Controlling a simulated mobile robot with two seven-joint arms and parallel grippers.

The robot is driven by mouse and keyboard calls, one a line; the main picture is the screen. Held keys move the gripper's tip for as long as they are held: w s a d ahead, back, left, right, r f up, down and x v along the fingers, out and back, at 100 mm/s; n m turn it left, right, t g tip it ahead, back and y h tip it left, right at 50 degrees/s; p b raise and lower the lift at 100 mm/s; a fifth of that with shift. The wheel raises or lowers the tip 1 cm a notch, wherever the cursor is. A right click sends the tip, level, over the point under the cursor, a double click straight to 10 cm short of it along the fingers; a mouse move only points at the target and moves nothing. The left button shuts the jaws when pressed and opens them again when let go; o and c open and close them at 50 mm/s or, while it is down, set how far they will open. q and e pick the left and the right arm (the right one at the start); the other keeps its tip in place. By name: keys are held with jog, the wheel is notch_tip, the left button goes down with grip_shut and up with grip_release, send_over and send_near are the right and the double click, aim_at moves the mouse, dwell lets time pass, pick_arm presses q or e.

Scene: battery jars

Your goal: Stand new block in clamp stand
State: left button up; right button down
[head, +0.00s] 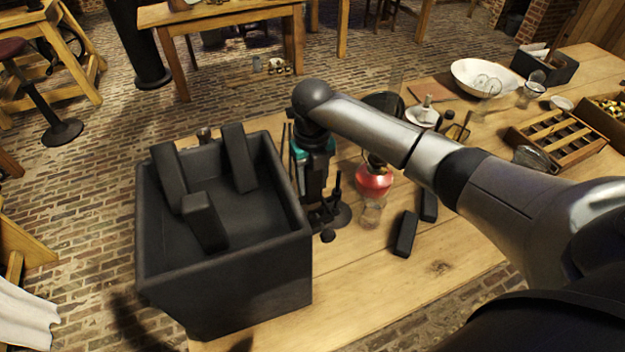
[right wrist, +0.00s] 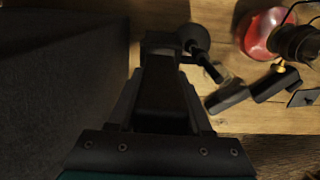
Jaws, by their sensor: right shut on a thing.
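My right gripper (head: 318,200) points down at the table, just right of the big black box. In the right wrist view its fingers lie on both sides of a black block (right wrist: 165,88), and it is shut on that block. A dark clamp stand (head: 340,214) with a round base and thin rod stands right beside the gripper. I cannot tell whether the held block touches the stand. Two more black blocks, one nearer (head: 405,234) and one farther (head: 429,206), lie on the table to the right. My left gripper is out of view.
The deep black box (head: 225,285) holds three leaning black blocks, its wall close to my right gripper. A red round vessel (head: 374,181) and a small glass (head: 371,212) stand behind the stand. A white bowl (head: 480,74) and a wooden rack (head: 556,140) are farther right.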

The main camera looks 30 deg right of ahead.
aim_at(313, 195)
jog(key=shift+f+b, duration=1.85)
jog(key=shift+f, duration=0.65)
dwell(0.7)
jog(key=shift+c, duration=1.2)
grip_release()
notch_tip(313, 195, up, 15)
jog(key=shift+r+p, duration=0.1)
jog(key=shift+p, duration=0.5)
